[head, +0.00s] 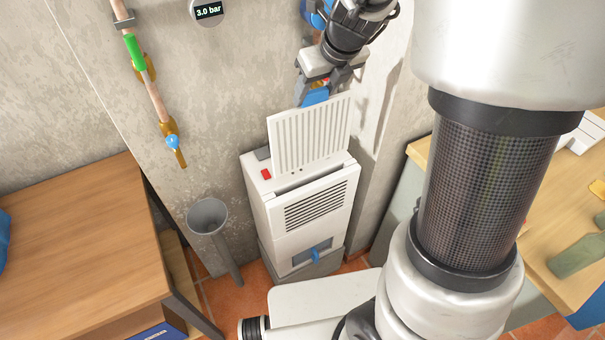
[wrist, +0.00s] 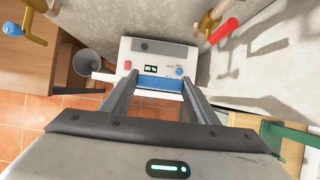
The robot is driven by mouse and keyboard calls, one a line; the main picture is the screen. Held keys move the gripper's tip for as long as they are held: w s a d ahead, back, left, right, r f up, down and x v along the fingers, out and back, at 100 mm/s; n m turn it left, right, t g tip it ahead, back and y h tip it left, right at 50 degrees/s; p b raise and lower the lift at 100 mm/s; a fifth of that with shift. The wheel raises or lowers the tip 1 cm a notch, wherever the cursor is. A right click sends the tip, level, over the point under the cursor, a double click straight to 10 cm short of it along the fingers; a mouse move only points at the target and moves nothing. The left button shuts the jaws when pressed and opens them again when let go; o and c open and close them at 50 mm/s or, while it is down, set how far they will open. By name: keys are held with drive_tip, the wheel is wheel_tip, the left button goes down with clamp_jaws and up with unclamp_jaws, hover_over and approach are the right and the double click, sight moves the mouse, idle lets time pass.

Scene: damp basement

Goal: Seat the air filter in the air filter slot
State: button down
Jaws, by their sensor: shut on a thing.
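The air filter (head: 309,136) is a white ribbed panel with a blue tab (head: 315,96) on its top edge. My gripper (head: 320,88) is shut on this tab and holds the filter upright over the white dehumidifier (head: 305,215). The air filter slot (head: 313,180) looks like a dark, long opening along the unit's top front edge. The filter's lower edge shows just behind and above it; I cannot tell whether they touch. In the wrist view the blue tab (wrist: 160,83) sits between the fingers, with the unit's top panel (wrist: 155,60) beyond; the slot is hidden there.
A wooden workbench (head: 85,240) stands at left, and a grey funnel-topped pipe (head: 208,216) is beside the unit. Pipes with valves (head: 150,80) and a gauge (head: 208,10) are on the wall. Another table (head: 565,225) with items is at right.

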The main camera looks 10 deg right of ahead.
wheel_tip(320, 180, down, 27)
drive_tip(key=b, duration=1.4)
drive_tip(key=shift+s+b, duration=0.1)
drive_tip(key=shift+b, duration=0.2)
drive_tip(key=shift+f, duration=0.15)
drive_tip(key=c, duration=0.7)
unclamp_jaws()
